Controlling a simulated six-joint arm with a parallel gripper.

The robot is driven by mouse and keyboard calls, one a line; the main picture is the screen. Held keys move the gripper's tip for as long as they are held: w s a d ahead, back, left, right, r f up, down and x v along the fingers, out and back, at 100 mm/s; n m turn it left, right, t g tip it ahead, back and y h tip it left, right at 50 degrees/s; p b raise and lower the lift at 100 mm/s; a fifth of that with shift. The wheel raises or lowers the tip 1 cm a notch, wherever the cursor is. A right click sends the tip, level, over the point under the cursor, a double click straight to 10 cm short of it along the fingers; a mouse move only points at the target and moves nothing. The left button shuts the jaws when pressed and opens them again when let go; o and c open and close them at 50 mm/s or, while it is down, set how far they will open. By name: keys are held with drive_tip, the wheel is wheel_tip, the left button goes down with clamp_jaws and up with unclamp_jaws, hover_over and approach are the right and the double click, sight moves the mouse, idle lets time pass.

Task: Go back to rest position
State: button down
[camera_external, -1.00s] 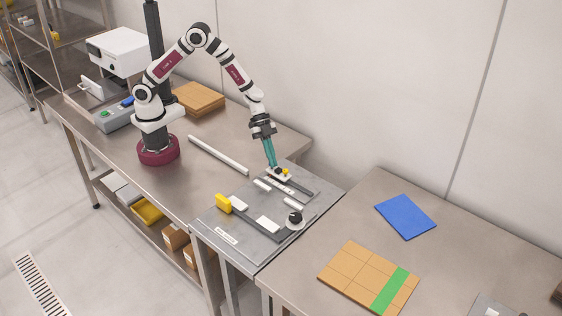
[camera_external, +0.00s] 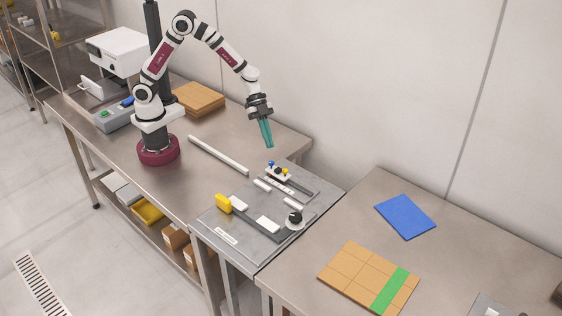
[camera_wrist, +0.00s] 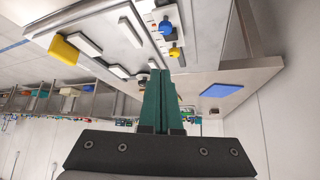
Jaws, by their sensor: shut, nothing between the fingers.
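My gripper (camera_external: 268,146) hangs in the air above the back edge of the grey fixture plate (camera_external: 210,222), its teal fingers pointing down. The fingers are together with nothing between them, and in the wrist view the gripper (camera_wrist: 160,72) also shows its fingers side by side. Below it on the plate is a white block (camera_external: 277,174) with a blue knob (camera_external: 271,164) and a yellow knob (camera_external: 285,170). The blue knob (camera_wrist: 165,27) and yellow knob (camera_wrist: 174,52) also show in the wrist view. The gripper is apart from both.
A yellow block (camera_external: 223,204), white pieces and a round black-topped part (camera_external: 295,218) sit on the plate. A long white bar (camera_external: 218,155) lies on my table. The right table holds a blue sheet (camera_external: 405,216) and a tan tiled board (camera_external: 345,272). The wall is behind.

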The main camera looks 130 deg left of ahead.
drive_tip(key=s+d+r+m+g+h, duration=0.1)
drive_tip(key=s+d+r+g, duration=0.1)
drive_tip(key=s+d+r, duration=0.35)
drive_tip(key=s+d+r+m+g, duration=0.1)
drive_tip(key=s+d+r+g, duration=0.1)
drive_tip(key=s+d, duration=0.65)
drive_tip(key=s+d+g+y, duration=0.1)
drive_tip(key=s+g+y, duration=0.2)
drive_tip(key=s, duration=1.2)
drive_tip(key=r+y, duration=0.1)
drive_tip(key=y, duration=0.1)
drive_tip(key=shift+s+d+n+y, duration=0.3)
drive_tip(key=shift+s+n+y, duration=0.1)
